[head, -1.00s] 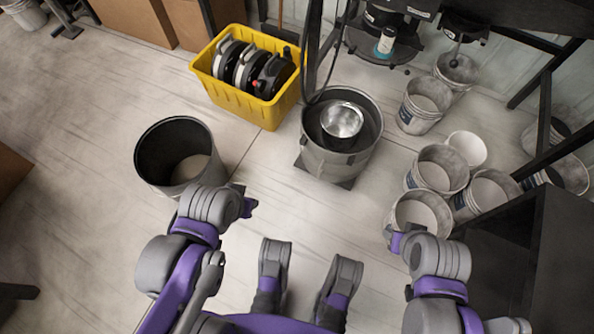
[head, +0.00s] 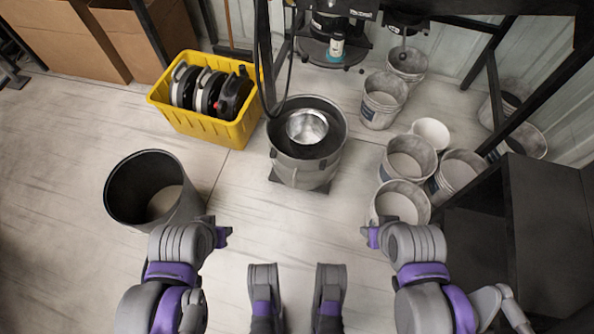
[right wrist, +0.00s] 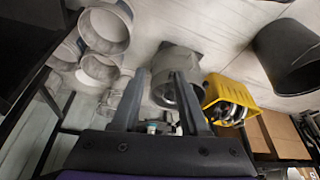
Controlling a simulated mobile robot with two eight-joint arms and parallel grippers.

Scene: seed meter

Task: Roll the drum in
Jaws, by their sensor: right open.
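A dark, open-topped drum (head: 118,205) stands upright on the floor at the left of the head view, beyond my left arm. Its dark wall also shows at the upper right of the right wrist view (right wrist: 290,50). A grey drum (head: 302,172) with a metal bowl (head: 306,126) in its top stands on a dark square base at the centre. My right gripper (right wrist: 157,72) is open and empty, and the grey drum shows beyond its fingers (right wrist: 172,62). In the head view its jaws are not clear. My left arm ends near the dark drum; its jaws cannot be made out.
A yellow crate (head: 208,129) holding several dark discs stands behind the drums. Several pale buckets (head: 410,158) cluster at the right, near a black cabinet (head: 545,225). A black machine (head: 335,50) stands at the back. Floor between the two drums is clear.

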